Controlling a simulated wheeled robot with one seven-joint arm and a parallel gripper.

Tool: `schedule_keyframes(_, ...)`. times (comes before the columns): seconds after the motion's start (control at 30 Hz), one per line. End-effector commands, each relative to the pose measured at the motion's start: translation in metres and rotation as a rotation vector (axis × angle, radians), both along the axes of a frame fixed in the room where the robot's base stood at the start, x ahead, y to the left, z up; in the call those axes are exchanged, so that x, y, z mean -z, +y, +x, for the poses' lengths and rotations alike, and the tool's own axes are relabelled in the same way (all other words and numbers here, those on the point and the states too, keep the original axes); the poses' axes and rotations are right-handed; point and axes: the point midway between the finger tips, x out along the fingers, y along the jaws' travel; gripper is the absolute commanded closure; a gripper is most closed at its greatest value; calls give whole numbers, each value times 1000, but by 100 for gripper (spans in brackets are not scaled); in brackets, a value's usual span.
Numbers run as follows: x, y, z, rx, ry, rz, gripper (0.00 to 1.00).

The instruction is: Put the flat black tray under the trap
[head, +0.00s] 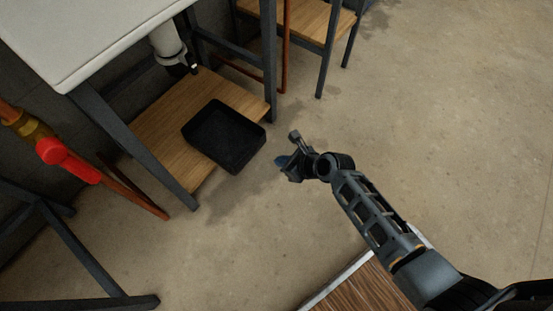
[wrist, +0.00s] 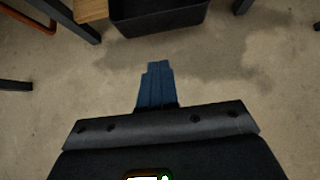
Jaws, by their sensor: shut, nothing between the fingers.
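The flat black tray (head: 224,137) sits on the low wooden shelf under the white basin, its near right corner reaching past the shelf's edge over the floor. The tray looks empty. The trap (head: 170,45), a white pipe with a dark lower end, hangs from the basin behind and to the upper left of the tray. My gripper (head: 287,163) is shut and empty, to the right of the tray and apart from it. In the wrist view the blue fingers (wrist: 157,85) are together, and the tray's side (wrist: 160,20) shows beyond them.
The wooden shelf (head: 160,125) has dark metal legs at its corners. A red valve with a copper pipe (head: 60,155) stands at left. A second wooden shelf (head: 310,20) is at the back. A dark damp patch (head: 245,197) lies on the floor; the right side is clear.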

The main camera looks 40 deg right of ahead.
Motion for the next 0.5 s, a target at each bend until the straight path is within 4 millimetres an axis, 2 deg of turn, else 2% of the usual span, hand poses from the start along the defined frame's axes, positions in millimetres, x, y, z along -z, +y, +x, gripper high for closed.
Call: schedule_keyframes(0.5, 71, 21, 63, -4, -2, -4, 100)
